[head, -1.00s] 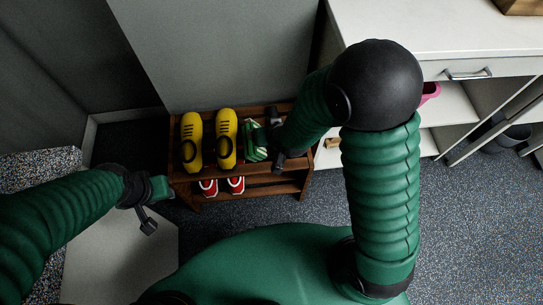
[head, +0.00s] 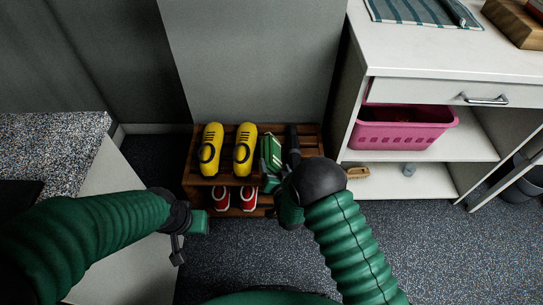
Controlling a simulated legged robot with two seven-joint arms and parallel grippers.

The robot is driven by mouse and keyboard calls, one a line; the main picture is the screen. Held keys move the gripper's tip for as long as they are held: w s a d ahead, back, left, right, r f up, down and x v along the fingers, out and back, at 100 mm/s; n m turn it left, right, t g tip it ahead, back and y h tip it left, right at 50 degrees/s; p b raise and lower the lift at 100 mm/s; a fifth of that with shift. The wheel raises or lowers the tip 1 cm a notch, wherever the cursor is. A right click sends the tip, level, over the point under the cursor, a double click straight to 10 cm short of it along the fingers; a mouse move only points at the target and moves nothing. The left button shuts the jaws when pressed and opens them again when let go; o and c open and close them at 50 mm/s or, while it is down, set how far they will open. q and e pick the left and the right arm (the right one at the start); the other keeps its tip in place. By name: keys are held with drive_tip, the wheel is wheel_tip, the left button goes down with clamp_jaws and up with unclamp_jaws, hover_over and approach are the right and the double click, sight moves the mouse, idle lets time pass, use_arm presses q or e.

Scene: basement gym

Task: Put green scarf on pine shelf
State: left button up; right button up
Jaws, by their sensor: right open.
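A folded green scarf with pale stripes (head: 271,151) lies on the top level of a low wooden shelf (head: 191,178), right of the yellow shoes. My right gripper (head: 282,160) is open at the scarf's right side; whether it touches the scarf I cannot tell. My own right arm hides the shelf's right part. My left gripper (head: 188,235) hangs in front of the shelf's left end, apart from the scarf; its jaws are unclear.
Yellow shoes (head: 242,150) stand beside the scarf, red shoes (head: 248,198) below. A white cabinet (head: 440,48) at right holds a pink basket (head: 404,128) and a wooden brush (head: 357,172). A speckled counter (head: 60,140) is at left.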

sight(273, 158)
drive_tip(key=b+x, duration=0.1)
drive_tip(key=x, duration=0.2)
drive_tip(key=b+x, duration=0.2)
drive_tip(key=x, duration=0.1)
drive_tip(key=shift+d+f, duration=0.15)
drive_tip(key=shift+d, duration=0.05)
drive_tip(key=shift+w, duration=0.15)
drive_tip(key=shift+r, duration=0.2)
drive_tip(key=shift+c, duration=0.5)
drive_tip(key=c, duration=1.3)
